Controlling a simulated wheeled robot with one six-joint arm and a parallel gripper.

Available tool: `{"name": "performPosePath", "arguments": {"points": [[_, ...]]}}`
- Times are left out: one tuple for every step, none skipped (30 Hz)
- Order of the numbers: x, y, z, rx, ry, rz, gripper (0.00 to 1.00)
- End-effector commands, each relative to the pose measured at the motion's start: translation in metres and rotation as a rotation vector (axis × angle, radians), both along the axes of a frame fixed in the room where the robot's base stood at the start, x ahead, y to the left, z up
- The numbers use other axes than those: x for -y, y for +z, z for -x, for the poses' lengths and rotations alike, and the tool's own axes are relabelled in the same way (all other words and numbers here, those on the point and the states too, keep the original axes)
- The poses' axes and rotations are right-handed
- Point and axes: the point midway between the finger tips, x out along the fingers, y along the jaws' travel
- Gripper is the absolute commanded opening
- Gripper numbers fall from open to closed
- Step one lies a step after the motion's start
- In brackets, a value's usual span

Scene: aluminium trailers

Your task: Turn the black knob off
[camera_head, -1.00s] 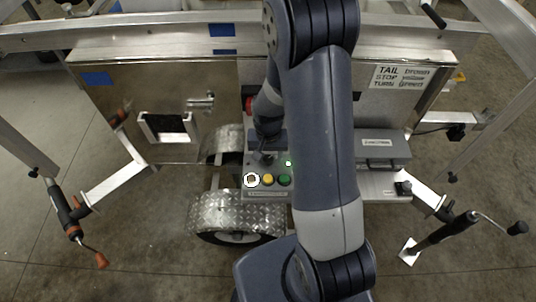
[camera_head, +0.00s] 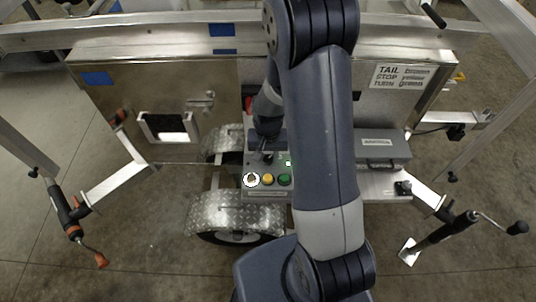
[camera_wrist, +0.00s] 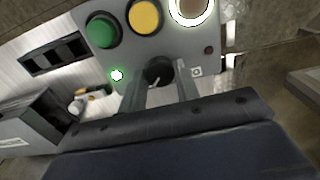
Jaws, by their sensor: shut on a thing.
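A pale pointer line shows on the knob, partly hidden by the fingers. My gripper (camera_wrist: 160,84) is shut on the knob, one finger on each side. In the head view my gripper (camera_head: 265,155) reaches down to the top of the panel (camera_head: 250,192), and the knob is mostly hidden there.
The panel carries a green button (camera_head: 284,180), a yellow button (camera_head: 267,179) and a lit white-ringed button (camera_head: 251,180). A trailer wheel with a diamond-plate fender (camera_head: 232,212) stands below left. A grey case (camera_head: 383,147) is to the right.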

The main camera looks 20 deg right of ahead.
Motion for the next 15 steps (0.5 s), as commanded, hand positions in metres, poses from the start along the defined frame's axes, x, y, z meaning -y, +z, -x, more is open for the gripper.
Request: {"name": "performPosePath", "arguments": {"points": [[0.0000, -0.0002, -0.0001, 0.000, 0.008, 0.000, 0.08], [0.0000, -0.0004, -0.0001, 0.000, 0.015, 0.000, 0.08], [0.0000, -0.0005, -0.0001, 0.000, 0.026, 0.000, 0.08], [0.0000, -0.0007, -0.0001, 0.000, 0.037, 0.000, 0.08], [0.0000, -0.0008, -0.0001, 0.000, 0.049, 0.000, 0.08], [-0.0001, -0.0010, -0.0001, 0.000, 0.069, 0.000, 0.08], [0.0000, -0.0011, -0.0002, 0.001, 0.085, 0.000, 0.08], [0.0000, -0.0012, -0.0003, 0.001, 0.104, 0.000, 0.08], [0.0000, -0.0013, -0.0004, 0.002, 0.130, 0.001, 0.08], [0.0000, -0.0014, -0.0005, 0.002, 0.151, 0.001, 0.08], [0.0000, -0.0014, -0.0005, 0.002, 0.175, 0.001, 0.08], [0.0000, -0.0015, -0.0005, 0.002, 0.208, 0.001, 0.08], [0.0000, -0.0016, -0.0004, 0.002, 0.235, 0.001, 0.08], [0.0000, -0.0017, -0.0003, 0.001, 0.261, 0.000, 0.08], [0.0000, -0.0018, -0.0003, 0.001, 0.299, 0.000, 0.08]]}}
